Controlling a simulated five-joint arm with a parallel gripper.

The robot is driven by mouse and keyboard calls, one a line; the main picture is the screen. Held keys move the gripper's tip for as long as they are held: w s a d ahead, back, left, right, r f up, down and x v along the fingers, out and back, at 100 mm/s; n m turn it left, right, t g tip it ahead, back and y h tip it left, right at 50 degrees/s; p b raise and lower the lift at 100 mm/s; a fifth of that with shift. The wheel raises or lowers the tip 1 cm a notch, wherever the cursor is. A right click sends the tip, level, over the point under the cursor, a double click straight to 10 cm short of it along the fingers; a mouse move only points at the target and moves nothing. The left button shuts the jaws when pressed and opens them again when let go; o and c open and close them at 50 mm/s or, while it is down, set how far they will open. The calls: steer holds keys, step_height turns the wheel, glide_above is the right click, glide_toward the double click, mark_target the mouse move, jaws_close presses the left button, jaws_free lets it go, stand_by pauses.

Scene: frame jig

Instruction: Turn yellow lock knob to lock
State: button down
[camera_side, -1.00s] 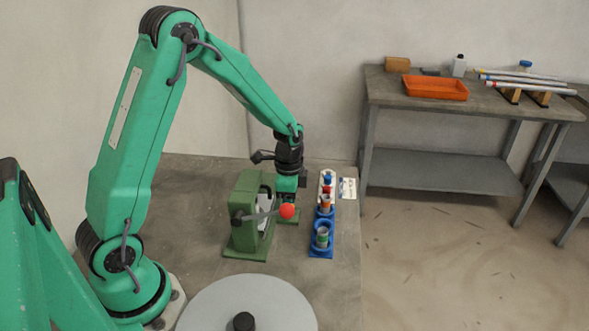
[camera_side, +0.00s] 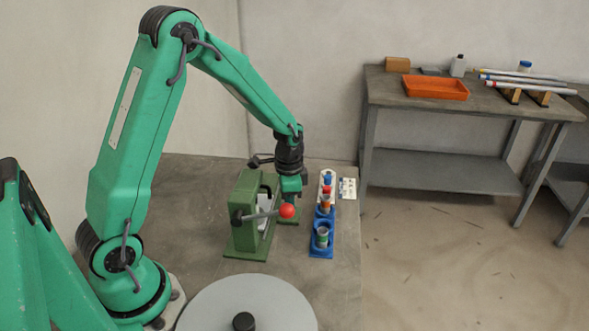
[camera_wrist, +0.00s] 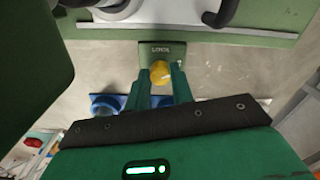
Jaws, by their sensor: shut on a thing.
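The yellow lock knob (camera_wrist: 161,73) shows in the wrist view, on a green plate (camera_wrist: 161,49) marked LOCK. My gripper (camera_wrist: 161,80) has its two green fingers on either side of the knob and is shut on it. In the side view my gripper (camera_side: 291,194) is low behind the green jig (camera_side: 247,228). The knob is hidden from the side there. The lever with a red ball (camera_side: 287,211) sticks out from the jig in front of my gripper.
Blue holders (camera_side: 322,247) with small coloured parts stand just right of the jig. A grey round disc (camera_side: 247,305) lies in front of it. A bench (camera_side: 390,93) with an orange tray (camera_side: 435,87) stands at the back right.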

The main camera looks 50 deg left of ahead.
steer(key=c, duration=1.2)
jaws_free()
steer(key=shift+r, duration=0.1)
steer(key=shift+r, duration=3.85)
